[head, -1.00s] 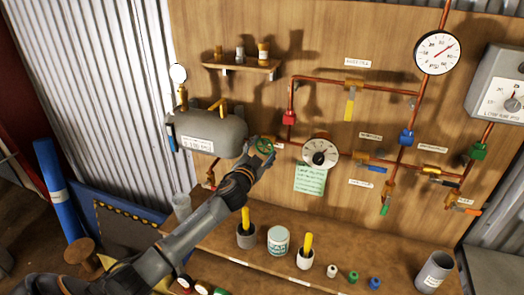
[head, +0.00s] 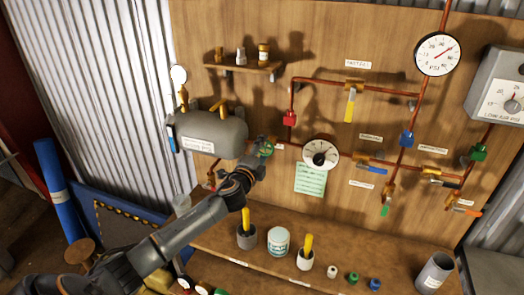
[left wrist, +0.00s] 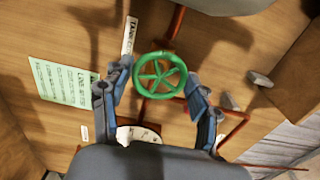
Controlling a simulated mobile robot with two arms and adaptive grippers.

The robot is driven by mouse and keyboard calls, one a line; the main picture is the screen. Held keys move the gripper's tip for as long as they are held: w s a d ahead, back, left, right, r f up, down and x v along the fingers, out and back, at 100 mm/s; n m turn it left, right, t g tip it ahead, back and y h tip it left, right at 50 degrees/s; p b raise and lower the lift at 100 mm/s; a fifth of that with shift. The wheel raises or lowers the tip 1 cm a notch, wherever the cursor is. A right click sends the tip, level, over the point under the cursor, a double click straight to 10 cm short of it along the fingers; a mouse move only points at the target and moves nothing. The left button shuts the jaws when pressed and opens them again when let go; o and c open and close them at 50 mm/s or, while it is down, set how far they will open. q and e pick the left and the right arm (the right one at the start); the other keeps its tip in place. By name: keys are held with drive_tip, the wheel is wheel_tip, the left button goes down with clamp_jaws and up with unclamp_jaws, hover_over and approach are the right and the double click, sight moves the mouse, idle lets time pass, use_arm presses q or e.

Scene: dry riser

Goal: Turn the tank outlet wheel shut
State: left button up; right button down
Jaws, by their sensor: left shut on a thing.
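The tank outlet wheel is a green, spoked handwheel (head: 265,147), just right of the grey tank (head: 212,134) on the wooden board. In the left wrist view the green wheel (left wrist: 159,76) sits between the two fingers, facing the camera. My left gripper (head: 259,155) reaches it from below and is shut on its rim, one finger on each side. The gripper (left wrist: 158,84) hides part of the wheel in the head view. My right gripper is not in view.
A round white dial (head: 320,154) and a green note (head: 311,180) are close right of the wheel. Copper pipes with coloured valves run further right. Below, a bench (head: 330,272) holds cups, a can and small caps. A small shelf (head: 243,67) is above the tank.

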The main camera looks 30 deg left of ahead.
use_arm(q)
drive_tip(key=m, duration=0.5)
drive_tip(key=shift+m, duration=0.3)
drive_tip(key=m, duration=0.9)
drive_tip(key=shift+r, duration=0.1)
drive_tip(key=m, duration=0.4)
drive_tip(key=shift+d+m, duration=0.1)
drive_tip(key=shift+m, duration=0.2)
drive_tip(key=m, duration=0.9)
drive_tip(key=shift+d+m, duration=0.1)
drive_tip(key=shift+m, duration=0.3)
drive_tip(key=m, duration=0.4)
drive_tip(key=shift+m, duration=0.3)
drive_tip(key=shift+f+m, duration=0.2)
drive_tip(key=shift+m, duration=2)
